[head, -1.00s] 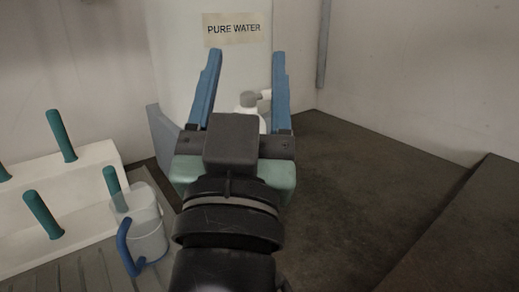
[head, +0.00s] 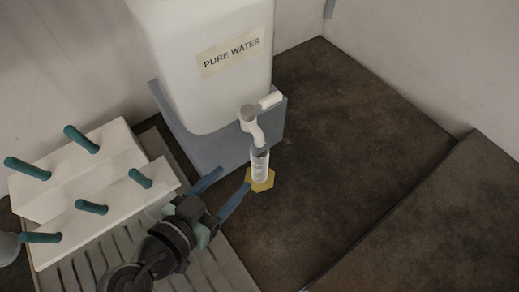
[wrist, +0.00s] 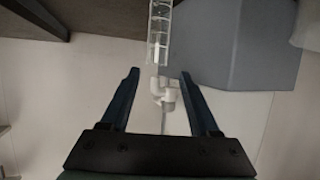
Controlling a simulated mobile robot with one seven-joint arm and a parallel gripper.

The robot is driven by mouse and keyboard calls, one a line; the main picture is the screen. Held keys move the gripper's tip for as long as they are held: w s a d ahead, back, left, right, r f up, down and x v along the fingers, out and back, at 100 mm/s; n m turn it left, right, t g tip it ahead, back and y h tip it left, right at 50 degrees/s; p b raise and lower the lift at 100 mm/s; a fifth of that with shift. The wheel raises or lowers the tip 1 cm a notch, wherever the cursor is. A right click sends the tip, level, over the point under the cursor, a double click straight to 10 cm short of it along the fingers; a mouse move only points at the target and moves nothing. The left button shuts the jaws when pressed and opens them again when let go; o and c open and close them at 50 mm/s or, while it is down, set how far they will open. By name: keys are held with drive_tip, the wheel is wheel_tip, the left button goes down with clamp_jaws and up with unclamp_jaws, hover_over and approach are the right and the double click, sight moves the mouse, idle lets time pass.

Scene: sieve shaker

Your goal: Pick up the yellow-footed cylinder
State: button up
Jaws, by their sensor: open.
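The clear cylinder (head: 260,163) stands upright on its yellow hexagonal foot (head: 263,183), below the white tap of the water tank. My gripper (head: 231,179) has its blue fingers spread, empty, to the left of the cylinder and apart from it, pointing toward the tank's base. In the wrist view the clear tube of the cylinder (wrist: 158,38) shows at the top, beyond the open fingertips (wrist: 159,72) and roughly between them. The foot is outside the wrist view.
The white tank (head: 205,90) labelled PURE WATER sits on a grey-blue stand (head: 235,145), with its tap (head: 252,125) close above the cylinder. A white rack (head: 110,165) with several teal pegs and a ribbed tray (head: 105,262) lie to the left. The dark counter (head: 345,140) on the right is clear.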

sight(255, 160)
drive_tip(key=p+x, duration=0.1)
drive_tip(key=x, duration=1.1)
drive_tip(key=shift+w+d+f+p, duration=0.1)
drive_tip(key=shift+d+f+p, duration=0.25)
drive_tip(key=shift+d, duration=0.05)
clamp_jaws()
idle(0.9)
